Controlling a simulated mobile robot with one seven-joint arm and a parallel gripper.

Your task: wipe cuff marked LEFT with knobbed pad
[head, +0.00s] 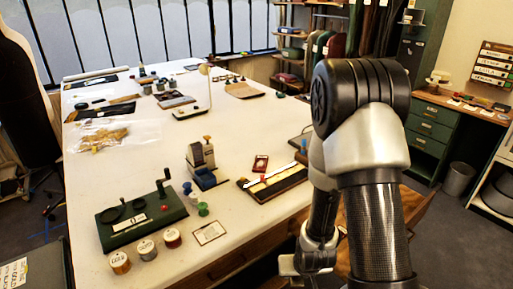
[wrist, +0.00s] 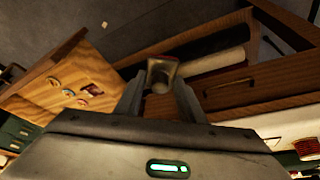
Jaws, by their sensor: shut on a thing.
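My gripper (wrist: 160,92) is shut on a small pale block with a rounded knob, which I take to be the knobbed pad (wrist: 163,68). The pad sits between the two fingertips in the wrist view. In the head view my gripper (head: 312,262) hangs low by the table's front edge, and the pad cannot be made out there. I cannot pick out a cuff marked LEFT in either view; no such lettering is readable.
The white table (head: 150,185) carries a green board with a crank (head: 142,218), several spools (head: 147,250), a stapler-like press (head: 202,165) and a dark tray with a pale strip (head: 275,184). The wrist view shows an open wooden drawer (wrist: 235,95) holding rolls.

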